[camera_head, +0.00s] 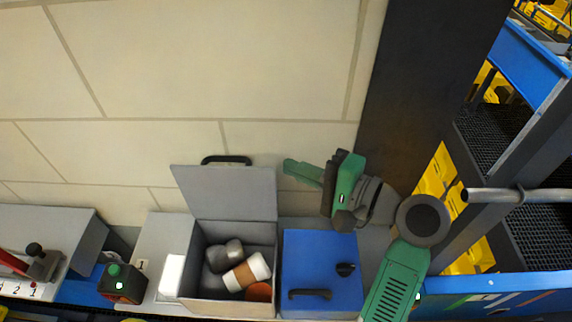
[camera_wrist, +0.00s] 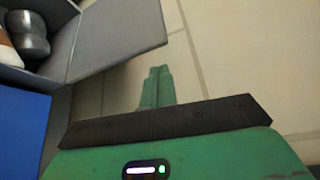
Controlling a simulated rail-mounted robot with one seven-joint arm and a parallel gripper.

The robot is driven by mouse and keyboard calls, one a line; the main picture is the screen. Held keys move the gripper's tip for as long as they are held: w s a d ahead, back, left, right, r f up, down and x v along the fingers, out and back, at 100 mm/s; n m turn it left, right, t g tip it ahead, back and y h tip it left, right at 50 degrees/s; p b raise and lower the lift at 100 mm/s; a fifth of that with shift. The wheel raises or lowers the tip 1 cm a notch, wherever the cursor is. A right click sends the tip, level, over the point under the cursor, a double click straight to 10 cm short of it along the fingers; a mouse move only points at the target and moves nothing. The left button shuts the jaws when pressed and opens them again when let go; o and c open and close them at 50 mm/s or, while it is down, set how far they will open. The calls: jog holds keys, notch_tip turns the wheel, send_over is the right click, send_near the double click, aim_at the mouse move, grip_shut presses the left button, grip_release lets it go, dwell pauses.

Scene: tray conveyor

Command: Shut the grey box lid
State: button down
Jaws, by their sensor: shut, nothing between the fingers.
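The grey box (camera_head: 236,306) stands open in the head view, holding a grey metal object (camera_head: 223,255), a white cup with a brown band (camera_head: 247,272) and an orange-brown round thing (camera_head: 259,292). Its grey lid (camera_head: 230,192) stands raised at the back, with a black handle (camera_head: 226,160) on its far edge. The lid also shows in the wrist view (camera_wrist: 120,38), at upper left. My green gripper (camera_head: 290,168) is shut and empty, to the right of the lid, its fingers pointing left. In the wrist view its fingertips (camera_wrist: 157,72) are close together, apart from the lid in the picture.
A blue box (camera_head: 320,260) with a closed lid and black handle stands right of the grey box. A white block (camera_head: 172,276) and a green push-button unit (camera_head: 122,283) are on the left. A metal rail (camera_head: 520,195) is at right.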

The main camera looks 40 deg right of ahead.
aim_at(231, 187)
jog(key=p+x, duration=0.1)
jog(key=x, duration=0.6)
jog(key=shift+w+a, duration=0.1)
